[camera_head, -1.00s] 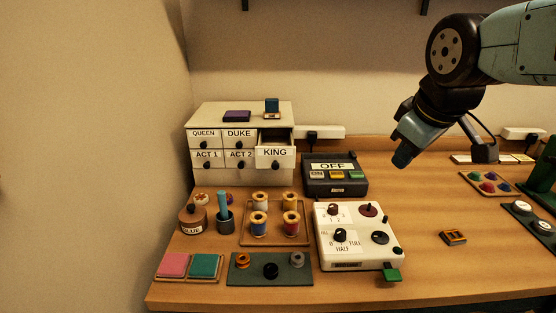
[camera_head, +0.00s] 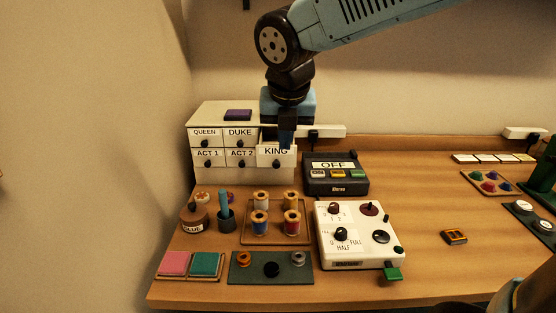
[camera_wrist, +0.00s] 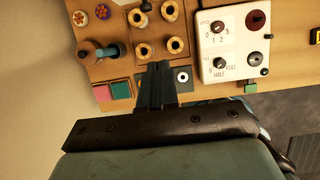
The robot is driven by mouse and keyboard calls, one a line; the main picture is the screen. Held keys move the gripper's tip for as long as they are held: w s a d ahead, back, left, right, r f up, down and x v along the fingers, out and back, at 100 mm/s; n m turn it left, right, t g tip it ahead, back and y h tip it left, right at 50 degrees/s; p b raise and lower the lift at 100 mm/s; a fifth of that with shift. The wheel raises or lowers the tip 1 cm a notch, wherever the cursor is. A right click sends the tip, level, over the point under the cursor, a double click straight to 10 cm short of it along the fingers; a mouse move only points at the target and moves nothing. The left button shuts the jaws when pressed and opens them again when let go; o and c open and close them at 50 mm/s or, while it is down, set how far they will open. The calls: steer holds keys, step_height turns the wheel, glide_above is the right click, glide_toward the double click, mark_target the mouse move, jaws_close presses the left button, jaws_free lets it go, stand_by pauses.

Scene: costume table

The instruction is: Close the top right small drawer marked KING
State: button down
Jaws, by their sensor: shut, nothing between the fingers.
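The KING drawer (camera_head: 276,158) is the top right small drawer of the white drawer unit (camera_head: 213,175). It stands pulled out from the unit in the head view, with its label and round knob facing forward. My gripper (camera_head: 287,142) is shut and empty, pointing down in front of the upper right of the unit. Its tip overlaps the top of the KING drawer front in the picture; I cannot tell whether they touch. My gripper hides part of the drawer's inside. In the wrist view my shut fingers (camera_wrist: 158,75) show, but the drawer does not.
A dark box marked OFF (camera_head: 335,188) stands right of the unit. A purple block (camera_head: 238,115) lies on the unit's top. A tray of spools (camera_head: 276,236) and a white dial panel (camera_head: 358,252) stand in front. The table is clearer toward the right.

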steer(key=w+a+f+n, duration=0.1)
steer(key=w+a+f, duration=0.1)
steer(key=w+f, duration=0.5)
steer(key=shift+s+x, duration=0.2)
steer(key=shift+x, duration=1.1)
steer(key=shift+d+f, duration=0.1)
